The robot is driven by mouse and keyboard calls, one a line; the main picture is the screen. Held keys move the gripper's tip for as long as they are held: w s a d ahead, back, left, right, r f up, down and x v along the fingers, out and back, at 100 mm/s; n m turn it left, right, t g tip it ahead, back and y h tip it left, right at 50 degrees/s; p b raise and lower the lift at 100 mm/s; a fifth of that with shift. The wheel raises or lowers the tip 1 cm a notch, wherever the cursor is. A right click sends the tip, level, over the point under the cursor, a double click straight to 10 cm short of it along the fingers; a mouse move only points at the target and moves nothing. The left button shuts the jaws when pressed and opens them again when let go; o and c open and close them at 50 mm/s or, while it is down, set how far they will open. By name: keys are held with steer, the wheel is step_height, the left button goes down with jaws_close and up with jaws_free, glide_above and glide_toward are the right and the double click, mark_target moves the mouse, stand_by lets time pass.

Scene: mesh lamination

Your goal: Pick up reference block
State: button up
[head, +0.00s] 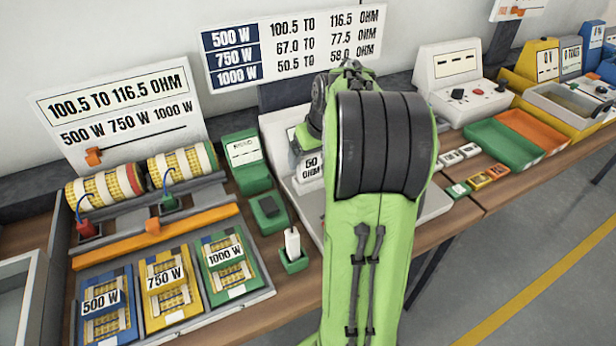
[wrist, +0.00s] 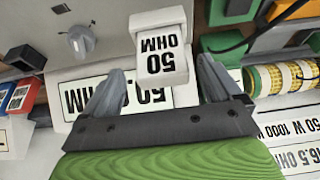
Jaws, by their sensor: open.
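The reference block is a white block marked "50 OHM" (wrist: 160,48). In the wrist view it stands upside down in the picture, beyond and between my fingertips. In the head view a part of its "50 OHM" label (head: 311,171) shows just left of my arm. My gripper (wrist: 160,92) is open, its two grey fingers apart on either side of the block's lower part in the picture. I cannot tell whether either finger touches the block. In the head view my green arm hides the gripper's fingers and much of the light grey tester.
A grey knob (wrist: 82,42) is on the tester panel beside the block. A green holder with a white probe (head: 292,243) and a green meter (head: 247,160) stand left of my arm. Mesh panels (head: 168,286) lie front left. Green and orange trays (head: 502,142) are at right.

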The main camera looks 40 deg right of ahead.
mark_target(309, 166)
steer(key=x, duration=0.1)
steer(key=b+x, duration=0.1)
steer(key=x, duration=0.1)
steer(key=b+x, duration=0.1)
steer(key=x, duration=0.1)
steer(key=shift+s+a+f, duration=0.2)
steer(key=shift+s+f, duration=0.05)
steer(key=shift+w, duration=0.1)
steer(key=shift+r, duration=0.1)
steer(key=shift+c, duration=0.7)
steer(key=shift+r, duration=0.1)
steer(key=c, duration=1.2)
